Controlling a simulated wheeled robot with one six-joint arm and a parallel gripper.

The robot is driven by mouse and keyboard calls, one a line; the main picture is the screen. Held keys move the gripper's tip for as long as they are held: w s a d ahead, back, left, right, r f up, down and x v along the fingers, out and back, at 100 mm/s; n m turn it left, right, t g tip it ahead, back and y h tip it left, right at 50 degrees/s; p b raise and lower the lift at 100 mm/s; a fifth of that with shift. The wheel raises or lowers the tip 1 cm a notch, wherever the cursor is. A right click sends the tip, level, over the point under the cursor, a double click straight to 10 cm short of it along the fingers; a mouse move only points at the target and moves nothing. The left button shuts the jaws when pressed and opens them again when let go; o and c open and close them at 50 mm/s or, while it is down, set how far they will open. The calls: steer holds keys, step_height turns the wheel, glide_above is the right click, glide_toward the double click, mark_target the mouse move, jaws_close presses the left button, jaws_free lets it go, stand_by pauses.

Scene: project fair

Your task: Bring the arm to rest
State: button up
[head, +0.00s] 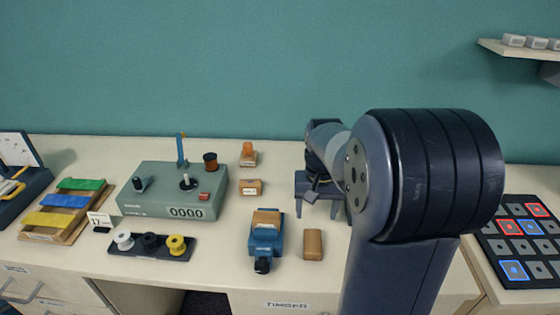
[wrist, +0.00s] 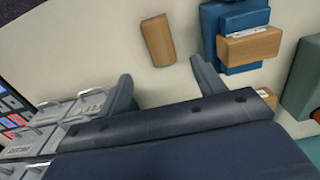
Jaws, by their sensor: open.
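My gripper (head: 320,208) hangs over the bench at the right of centre in the head view, partly hidden behind my own arm. It is open, with nothing between its fingers. In the wrist view the two fingers of my gripper (wrist: 163,84) stand apart over bare bench top. My arm is raised and bent, its large dark joint filling the right of the head view.
A wooden block (head: 313,244) and a blue device (head: 266,236) lie left of my arm. A green-grey box (head: 170,200) with a counter stands farther left, near a spool tray (head: 150,252). A lit keypad (head: 520,240) is at right. A wall shelf (head: 520,50) is upper right.

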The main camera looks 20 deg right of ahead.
mark_target(313, 241)
step_height(313, 241, down, 12)
steer(key=shift+f, duration=0.25)
steer(key=shift+r, duration=2.25)
